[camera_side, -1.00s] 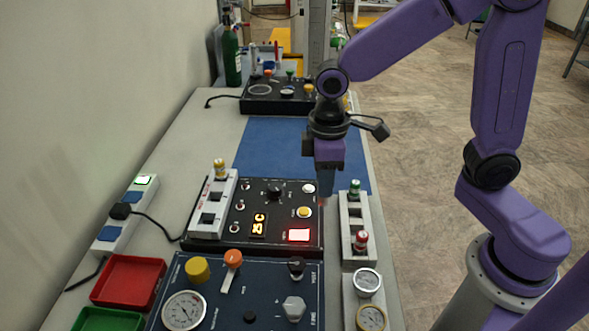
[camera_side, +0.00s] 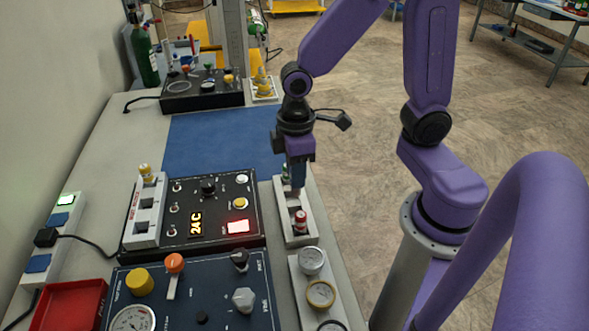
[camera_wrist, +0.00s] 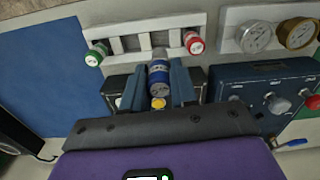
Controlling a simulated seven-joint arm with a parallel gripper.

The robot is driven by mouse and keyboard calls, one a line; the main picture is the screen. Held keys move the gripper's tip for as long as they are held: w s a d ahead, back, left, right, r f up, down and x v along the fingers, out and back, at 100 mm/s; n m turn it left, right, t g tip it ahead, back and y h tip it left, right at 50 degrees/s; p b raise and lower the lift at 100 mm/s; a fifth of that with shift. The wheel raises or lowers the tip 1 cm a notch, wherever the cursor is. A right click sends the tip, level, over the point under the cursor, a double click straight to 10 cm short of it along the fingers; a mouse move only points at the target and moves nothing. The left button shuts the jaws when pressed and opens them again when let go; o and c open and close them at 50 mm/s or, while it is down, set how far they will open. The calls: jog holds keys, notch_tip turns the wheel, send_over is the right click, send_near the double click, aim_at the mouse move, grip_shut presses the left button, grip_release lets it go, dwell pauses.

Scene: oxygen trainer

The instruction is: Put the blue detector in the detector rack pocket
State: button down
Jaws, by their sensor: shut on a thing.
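My gripper (camera_side: 297,186) points down over the far part of a white rack (camera_side: 296,233) on the right side of the table. In the wrist view my gripper (camera_wrist: 158,88) is shut on the blue detector (camera_wrist: 158,72), a blue cylinder with a pale band. The white rack (camera_wrist: 141,42) holds a green-capped detector (camera_wrist: 95,54) at one end and a red-capped detector (camera_wrist: 193,42) at the other, with empty pockets between. The blue detector is beside the rack's pockets in that view; its height above them is unclear. My fingers hide most of it in the side view.
A black panel (camera_side: 215,211) with a lit display stands left of the rack. A white block with a yellow-capped detector (camera_side: 145,170) is on its left. Gauges (camera_side: 311,261) sit in front of the rack. A bare blue mat (camera_side: 222,145) lies behind.

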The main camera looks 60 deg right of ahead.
jog(key=shift+f, duration=2.5)
jog(key=shift+f, duration=1.65)
jog(key=c, duration=0.8)
grip_release()
notch_tip(320, 180, up, 17)
jog(key=shift+r, duration=0.1)
jog(key=shift+s, duration=0.5)
jog(key=s+d+f+n, duration=0.2)
jog(key=s+f, duration=0.1)
jog(key=s, duration=0.8)
jog(key=shift+s+f+n, duration=0.15)
jog(key=shift+s+n, duration=0.25)
